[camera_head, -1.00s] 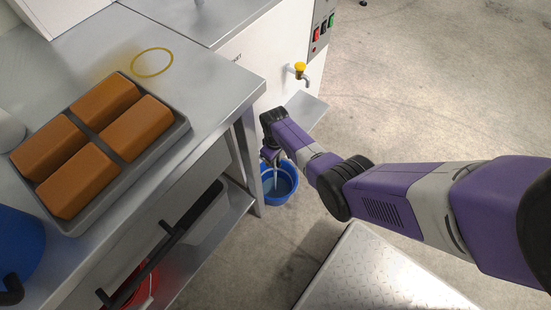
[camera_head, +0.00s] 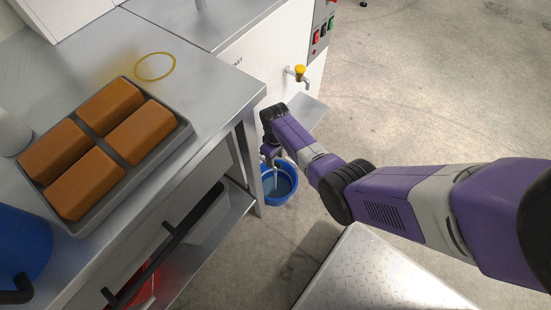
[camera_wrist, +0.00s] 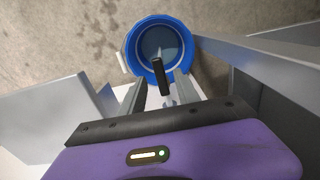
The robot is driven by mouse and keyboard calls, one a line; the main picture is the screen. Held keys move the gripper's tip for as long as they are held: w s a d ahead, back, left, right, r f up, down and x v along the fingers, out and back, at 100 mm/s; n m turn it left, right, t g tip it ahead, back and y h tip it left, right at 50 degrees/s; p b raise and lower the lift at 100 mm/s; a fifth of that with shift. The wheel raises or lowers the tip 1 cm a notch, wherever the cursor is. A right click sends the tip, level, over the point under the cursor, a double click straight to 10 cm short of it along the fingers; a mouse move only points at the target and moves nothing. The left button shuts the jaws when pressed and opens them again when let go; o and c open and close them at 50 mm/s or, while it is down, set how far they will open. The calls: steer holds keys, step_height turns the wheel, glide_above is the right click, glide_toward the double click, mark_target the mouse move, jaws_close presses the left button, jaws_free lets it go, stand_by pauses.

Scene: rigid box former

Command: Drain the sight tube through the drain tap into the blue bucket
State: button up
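The blue bucket (camera_head: 293,190) stands on the floor beside the steel counter. In the wrist view the blue bucket (camera_wrist: 134,60) shows a greyish surface inside with a pale streak over it, perhaps falling liquid. My gripper (camera_wrist: 160,90) is above the bucket's near side, its two fingers apart. A short black bar (camera_wrist: 159,76), apparently the drain tap's lever, lies between the fingers with visible gaps on both sides. A grey metal part shows below it. In the head view my wrist (camera_head: 275,125) hides most of this area. I cannot make out the sight tube.
A yellow-knobbed tap (camera_head: 300,72) is on the white machine front above a small shelf (camera_head: 305,108). The steel counter (camera_head: 225,85) holds a tray (camera_head: 172,140) of brown blocks.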

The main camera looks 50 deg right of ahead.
mark_target(276, 163)
step_height(276, 163, up, 5)
steer(key=shift+r+p, duration=0.1)
steer(key=shift+p, duration=0.7)
